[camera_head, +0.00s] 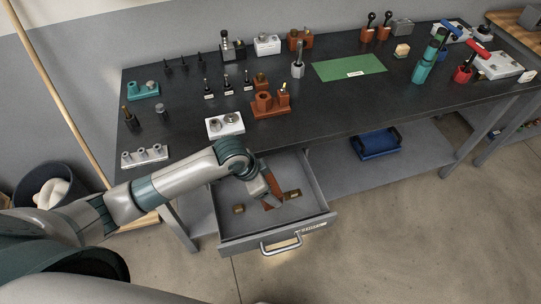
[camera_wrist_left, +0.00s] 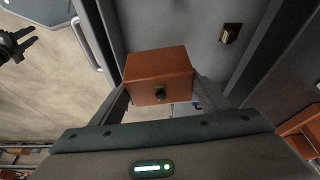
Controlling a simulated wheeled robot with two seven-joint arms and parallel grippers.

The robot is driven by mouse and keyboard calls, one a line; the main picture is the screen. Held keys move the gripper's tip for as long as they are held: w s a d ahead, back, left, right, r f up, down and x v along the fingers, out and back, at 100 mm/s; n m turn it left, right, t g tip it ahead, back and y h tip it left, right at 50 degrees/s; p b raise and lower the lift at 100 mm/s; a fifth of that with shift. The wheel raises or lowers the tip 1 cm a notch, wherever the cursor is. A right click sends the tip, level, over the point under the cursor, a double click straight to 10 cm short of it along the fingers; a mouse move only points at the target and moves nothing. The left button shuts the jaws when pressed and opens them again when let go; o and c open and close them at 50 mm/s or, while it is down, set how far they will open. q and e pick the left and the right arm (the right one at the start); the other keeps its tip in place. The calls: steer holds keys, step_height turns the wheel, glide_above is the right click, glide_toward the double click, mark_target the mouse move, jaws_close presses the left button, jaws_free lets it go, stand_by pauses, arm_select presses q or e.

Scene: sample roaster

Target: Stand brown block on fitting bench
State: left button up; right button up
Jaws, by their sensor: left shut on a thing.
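A brown block (camera_head: 272,183) is in my left gripper (camera_head: 272,202), over the open grey drawer (camera_head: 250,231). In the left wrist view the brown block (camera_wrist_left: 158,77) sits between the two fingers (camera_wrist_left: 160,100), with a dark round knob or hole on the face toward the camera. Whether the block touches the drawer floor I cannot tell. The dark bench top (camera_head: 330,112) is above and behind the drawer; a labelled green mat (camera_head: 348,68) lies on it. A dark two-pronged gripper, seemingly my right one (camera_wrist_left: 24,42), shows at the left wrist view's upper left, prongs apart.
Small brass blocks (camera_head: 238,208) (camera_head: 292,194) lie in the drawer. Brown holders (camera_head: 270,106), a white fixture (camera_head: 225,124) and several pegs stand on the bench. A blue tray (camera_head: 376,143) is on the lower shelf. The bench front right of the white fixture is clear.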

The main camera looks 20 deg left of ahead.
arm_select(q)
steer(key=a+r+n+y+b, duration=0.1)
steer(key=r+n, duration=0.2)
steer(key=a+r+n+t+y+b, duration=0.1)
steer(key=a+r+n, duration=0.1)
steer(key=r+n, duration=0.1)
steer(key=w+a+r+n+y+b, duration=0.1)
steer(key=a+r+n+b, duration=0.1)
steer(key=r+n, duration=0.1)
steer(key=shift+w+r+t, duration=0.1)
steer(key=shift+t, duration=0.3)
steer(key=shift+a+r+n, duration=0.2)
steer(key=shift+r+n, duration=0.15)
steer(key=shift+n, duration=0.15)
